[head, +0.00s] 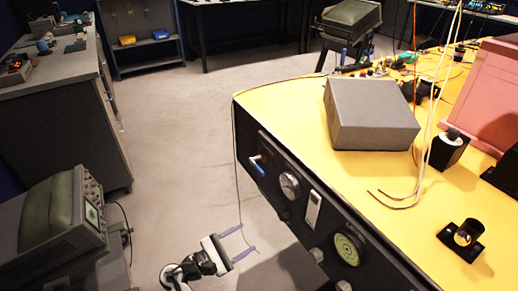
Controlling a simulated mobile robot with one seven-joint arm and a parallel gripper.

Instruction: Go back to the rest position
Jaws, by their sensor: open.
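My gripper (248,238) is at the lower middle of the head view, at the end of my arm. Its two purple fingers are spread apart and point right, with nothing seen between them. Only grey floor (180,150) shows around the fingers. The gripper appears to the left of the dark front panel of the yellow-topped bench; how far apart they are is hard to tell.
The yellow-topped bench (290,98) fills the right, with a grey box (370,115), a pink box (490,95) and a black bracket (460,240) on it. Its panel carries a gauge (289,186) and knobs. A green-grey instrument (50,215) stands lower left. Open floor lies between.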

